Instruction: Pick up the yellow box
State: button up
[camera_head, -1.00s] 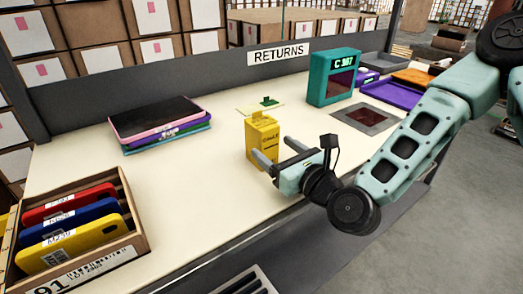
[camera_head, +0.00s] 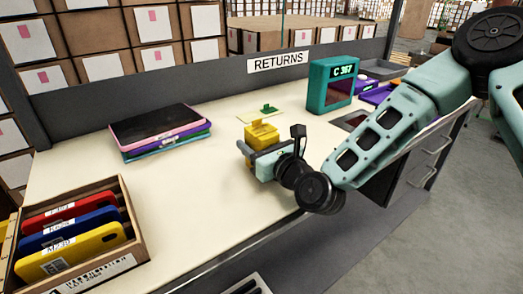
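The yellow box (camera_head: 262,134) stands on the cream counter (camera_head: 190,215), near its middle. Its top and upper part show; its lower part is hidden behind my gripper. My gripper (camera_head: 258,148) is level with the box, at its near side, with one finger showing along the box's left edge. The other finger is largely hidden, so I cannot tell whether the fingers press on the box. A pale yellow flat piece with a green part (camera_head: 267,110) shows just above the box.
A wooden crate (camera_head: 137,215) with red, blue and yellow cases stands at the front left. A stack of flat tablets (camera_head: 158,130) lies at the back left. A teal display (camera_head: 333,82) and purple trays (camera_head: 377,94) stand right. A grey wall with a RETURNS sign (camera_head: 278,62) runs behind.

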jog(key=c, duration=0.7)
jog(key=shift+o, duration=0.2)
jog(key=shift+r, duration=0.15)
